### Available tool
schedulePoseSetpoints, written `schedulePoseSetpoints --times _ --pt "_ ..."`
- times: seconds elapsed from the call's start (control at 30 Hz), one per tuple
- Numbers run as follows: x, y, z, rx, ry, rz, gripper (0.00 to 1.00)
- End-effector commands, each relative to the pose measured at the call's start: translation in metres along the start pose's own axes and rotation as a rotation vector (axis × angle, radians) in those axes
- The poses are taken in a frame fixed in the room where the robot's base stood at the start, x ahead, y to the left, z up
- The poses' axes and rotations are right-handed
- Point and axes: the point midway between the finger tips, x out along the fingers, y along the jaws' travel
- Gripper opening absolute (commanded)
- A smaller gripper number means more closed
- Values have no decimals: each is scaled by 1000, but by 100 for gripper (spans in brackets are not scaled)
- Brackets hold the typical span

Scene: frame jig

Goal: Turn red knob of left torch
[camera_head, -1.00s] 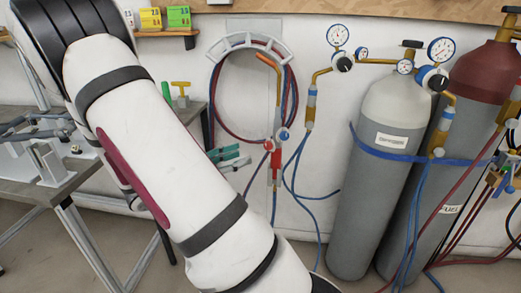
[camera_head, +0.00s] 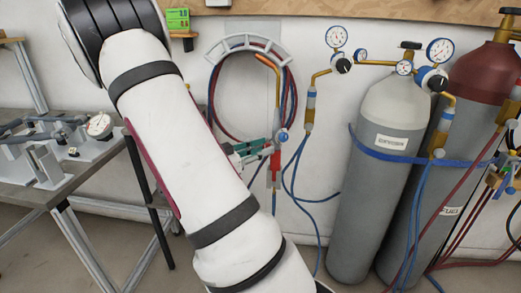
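The left torch (camera_head: 275,168) hangs upright on the wall under a grey curved hose rack. It has a brass tube bent at the top and a red lower body. Its blue knob (camera_head: 283,136) shows on the right side. The red knob is hidden, apparently behind my gripper's fingers. My gripper (camera_head: 268,147), with dark green parts, reaches in from the left, its tips at the torch's left side where the valves are. My white arm covers most of the gripper's rear. Whether the fingers are closed on the knob is too small to tell.
Red and blue hoses (camera_head: 215,110) loop beside the torch. A grey gas cylinder (camera_head: 372,190) with gauges stands to the right, strapped beside a red-topped cylinder (camera_head: 492,75). A metal workbench (camera_head: 20,195) with a jig is at left.

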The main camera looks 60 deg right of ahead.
Motion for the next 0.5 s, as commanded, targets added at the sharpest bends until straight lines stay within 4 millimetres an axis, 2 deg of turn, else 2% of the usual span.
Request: schedulePoseSetpoints --times 0.03,0.07,0.5 --pt "0 0 0 0 0 0 5" --pt "0 0 0 0 0 0 0" --pt "0 0 -2 -61 0 0 0"
